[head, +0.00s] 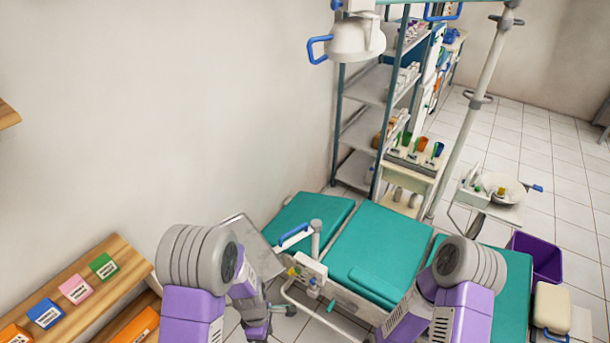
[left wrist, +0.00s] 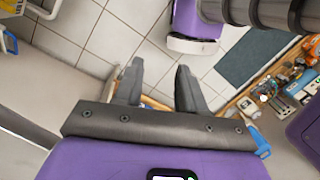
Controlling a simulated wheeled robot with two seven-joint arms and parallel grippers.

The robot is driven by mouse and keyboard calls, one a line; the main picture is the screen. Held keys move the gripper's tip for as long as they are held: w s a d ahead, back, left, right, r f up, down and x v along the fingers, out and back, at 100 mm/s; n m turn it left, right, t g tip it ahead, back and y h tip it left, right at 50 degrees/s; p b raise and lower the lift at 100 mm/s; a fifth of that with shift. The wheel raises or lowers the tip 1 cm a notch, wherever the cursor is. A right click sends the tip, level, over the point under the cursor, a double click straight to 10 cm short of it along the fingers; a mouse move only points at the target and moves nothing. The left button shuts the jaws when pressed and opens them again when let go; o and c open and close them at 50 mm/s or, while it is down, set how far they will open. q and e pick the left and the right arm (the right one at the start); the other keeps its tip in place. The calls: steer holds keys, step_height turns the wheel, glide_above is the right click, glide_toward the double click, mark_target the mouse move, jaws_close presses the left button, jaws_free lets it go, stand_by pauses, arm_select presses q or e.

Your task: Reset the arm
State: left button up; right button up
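My left arm (head: 205,275) comes in at the lower left of the head view, its forearm pointing down toward the floor. My left gripper (left wrist: 158,85) shows in the left wrist view with its two dark fingers apart and nothing between them. Tiled floor lies behind the fingers. My right gripper is hidden in the head view.
A wooden shelf (head: 120,255) with several coloured boxes stands at the lower left. A metal tray (head: 250,242) and a control unit with a blue handle (head: 295,235) are close to my left arm. A purple bin (head: 545,255) stands right.

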arm_select(q)
steer(key=s+f+m+t+h+b, duration=0.1)
steer(key=s+f+m+b, duration=0.2)
steer(key=f+m, duration=0.4)
steer(key=s+d+f+m+t+h+b, duration=0.1)
steer(key=s+f+m+h+b, duration=0.1)
steer(key=s+f+m+b, duration=0.2)
step_height(320, 180, down, 4)
steer(key=m, duration=0.3)
steer(key=shift+d+b, duration=0.15)
steer(key=shift+b, duration=0.25)
